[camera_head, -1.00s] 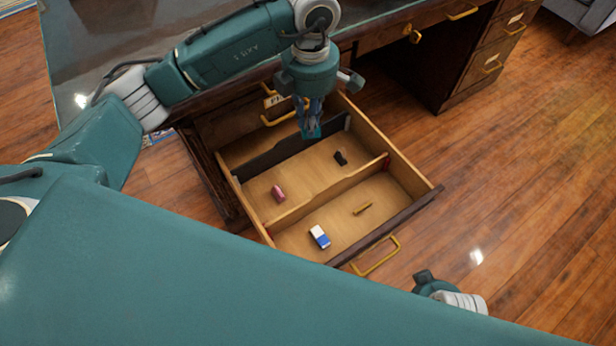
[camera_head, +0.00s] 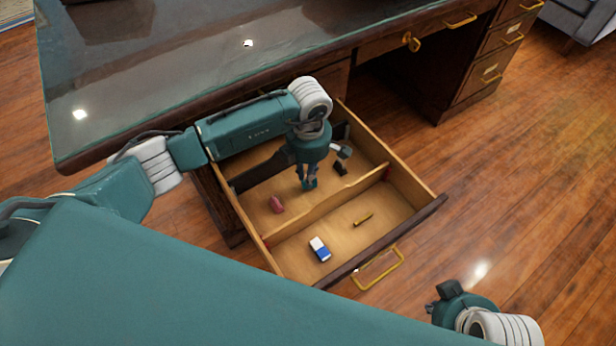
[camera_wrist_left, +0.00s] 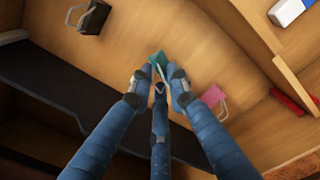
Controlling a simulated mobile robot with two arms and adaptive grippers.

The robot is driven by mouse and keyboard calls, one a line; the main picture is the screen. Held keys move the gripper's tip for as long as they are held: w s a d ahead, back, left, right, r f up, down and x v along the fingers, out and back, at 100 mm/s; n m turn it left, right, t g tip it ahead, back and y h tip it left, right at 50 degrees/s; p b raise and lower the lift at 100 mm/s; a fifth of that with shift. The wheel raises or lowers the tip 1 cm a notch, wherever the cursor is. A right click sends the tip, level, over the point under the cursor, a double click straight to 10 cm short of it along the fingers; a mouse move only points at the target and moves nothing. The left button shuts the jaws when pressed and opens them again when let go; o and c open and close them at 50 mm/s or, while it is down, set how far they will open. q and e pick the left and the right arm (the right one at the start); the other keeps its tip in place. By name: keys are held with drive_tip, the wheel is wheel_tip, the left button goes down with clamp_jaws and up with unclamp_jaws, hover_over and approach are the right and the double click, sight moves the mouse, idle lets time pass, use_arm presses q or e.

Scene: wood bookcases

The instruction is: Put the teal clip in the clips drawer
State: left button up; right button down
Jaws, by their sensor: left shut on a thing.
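My left gripper (camera_head: 309,184) points down into the open drawer (camera_head: 415,212), over the compartment between the dark divider and the wooden divider. It is shut on the teal clip (camera_wrist_left: 157,58), which shows at the fingertips in the left wrist view, low over the wooden floor. I cannot tell whether the clip touches the floor. A black clip (camera_head: 340,168) and a pink clip (camera_head: 277,204) lie in the same compartment, on either side of the gripper. My right gripper (camera_head: 450,290) shows partly at the lower right, outside the drawer; its fingers are not clear.
The front compartment holds a blue and white eraser (camera_head: 320,249) and a small brass-coloured piece (camera_head: 363,220). A wooden divider (camera_head: 330,204) separates it from the clips. The glass-topped desk (camera_head: 190,85) stands behind. Floor to the right is clear.

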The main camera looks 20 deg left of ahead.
use_arm(q)
drive_tip(key=shift+f, duration=0.6)
drive_tip(key=shift+f, duration=0.15)
drive_tip(key=o, duration=0.8)
